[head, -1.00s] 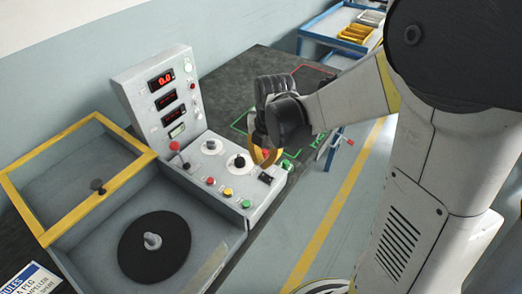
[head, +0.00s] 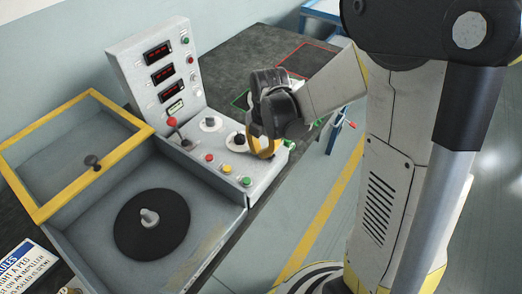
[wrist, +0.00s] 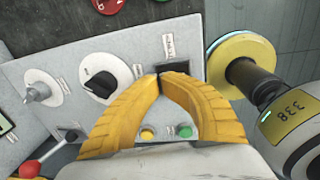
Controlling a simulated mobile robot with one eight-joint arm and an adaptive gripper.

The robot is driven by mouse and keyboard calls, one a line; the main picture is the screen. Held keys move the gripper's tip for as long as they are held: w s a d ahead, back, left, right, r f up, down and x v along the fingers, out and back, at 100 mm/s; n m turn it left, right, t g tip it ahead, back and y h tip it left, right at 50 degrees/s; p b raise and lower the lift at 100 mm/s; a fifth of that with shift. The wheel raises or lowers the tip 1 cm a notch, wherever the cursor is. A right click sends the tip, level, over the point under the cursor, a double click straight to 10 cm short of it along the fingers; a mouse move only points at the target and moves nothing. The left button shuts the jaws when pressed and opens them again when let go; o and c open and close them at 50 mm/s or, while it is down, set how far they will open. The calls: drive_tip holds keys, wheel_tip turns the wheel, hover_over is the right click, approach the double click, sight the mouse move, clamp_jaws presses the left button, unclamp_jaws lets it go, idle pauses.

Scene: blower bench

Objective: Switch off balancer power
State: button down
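The balancer's grey control panel (head: 205,150) stands at the left of the bench, with an upright display face (head: 160,75) behind it. In the wrist view a black rocker switch (wrist: 176,66) sits beside a black rotary knob (wrist: 101,86). My gripper (head: 264,155) is over the panel's right end in the head view and hides the switch there. Its two yellow fingers meet at the tips in the wrist view (wrist: 159,77), with nothing seen between them. The tips are at the switch's near left edge; I cannot tell whether they touch it. The three displays show dim red marks.
Red (head: 209,157), yellow (head: 226,168) and green (head: 246,181) buttons line the panel's front edge. A red-tipped lever (head: 172,122) stands at its left.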

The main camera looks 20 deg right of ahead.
drive_tip(key=shift+r, duration=0.1)
drive_tip(key=shift+r+p, duration=0.65)
drive_tip(key=shift+r, duration=0.1)
